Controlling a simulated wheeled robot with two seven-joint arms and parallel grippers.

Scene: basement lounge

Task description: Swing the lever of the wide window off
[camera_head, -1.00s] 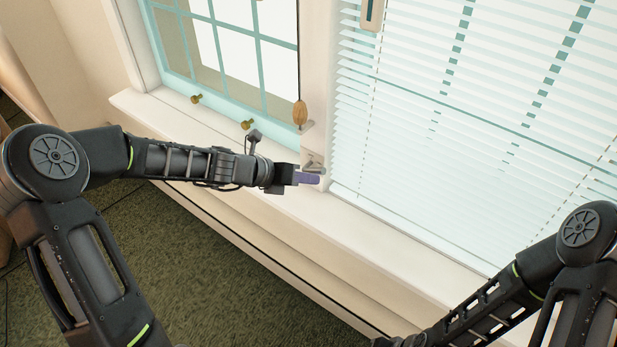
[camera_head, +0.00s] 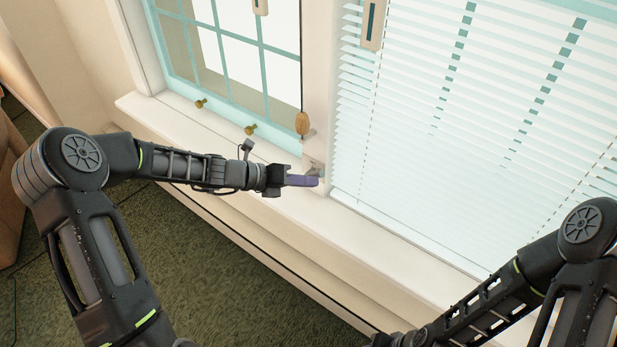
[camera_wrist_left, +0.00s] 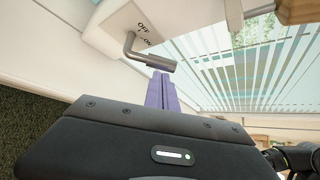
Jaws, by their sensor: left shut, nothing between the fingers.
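The lever (camera_wrist_left: 148,54) is a bent grey metal bar on a pale plate (camera_wrist_left: 118,28) marked OFF and ON. In the wrist view its free arm points right, just past the ON mark. In the head view the lever (camera_head: 318,170) is small, low on the post left of the wide window with blinds (camera_head: 440,130). My left gripper (camera_head: 316,181) is shut and empty, its purple fingers (camera_wrist_left: 161,92) just below the lever's free end in the wrist view. I cannot tell whether they touch. My right arm shows at lower right, but its gripper is out of view.
A teal-framed window (camera_head: 225,60) stands to the left, with brass knobs (camera_head: 250,129) at its sill. A wooden handle (camera_head: 302,123) is on the post above the lever. The cream sill (camera_head: 400,235) runs below both windows. Green carpet (camera_head: 230,270) lies below.

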